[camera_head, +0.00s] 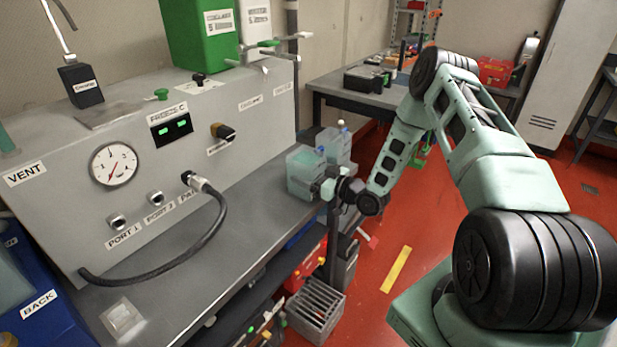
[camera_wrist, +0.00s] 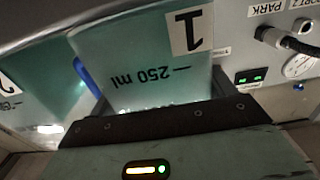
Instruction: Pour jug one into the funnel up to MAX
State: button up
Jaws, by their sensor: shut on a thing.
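Jug one (camera_wrist: 135,60) is a clear, pale teal jug with a "1" label and a "250 ml" mark, upside down in the wrist picture. My gripper (camera_wrist: 157,92) is shut on it, one finger on each side. In the head view, jug one (camera_head: 301,172) is at the bench's far right end, and my gripper (camera_head: 330,187) reaches it from the right. It looks upright; I cannot tell whether it touches the bench. Jug two (camera_wrist: 30,95) is beside it, and shows behind it in the head view (camera_head: 339,143). I cannot make out the funnel or a MAX mark.
A grey panel box (camera_head: 222,150) with a gauge (camera_head: 114,164) and ports fills the bench's back. A black hose (camera_head: 215,235) loops over the bench front. A green container (camera_head: 200,35) stands on the box. A slotted grey crate (camera_head: 316,308) is below the bench edge.

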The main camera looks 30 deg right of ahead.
aim_at(295, 155)
jog(key=shift+r+p, duration=1)
jog(key=shift+r, duration=1.1)
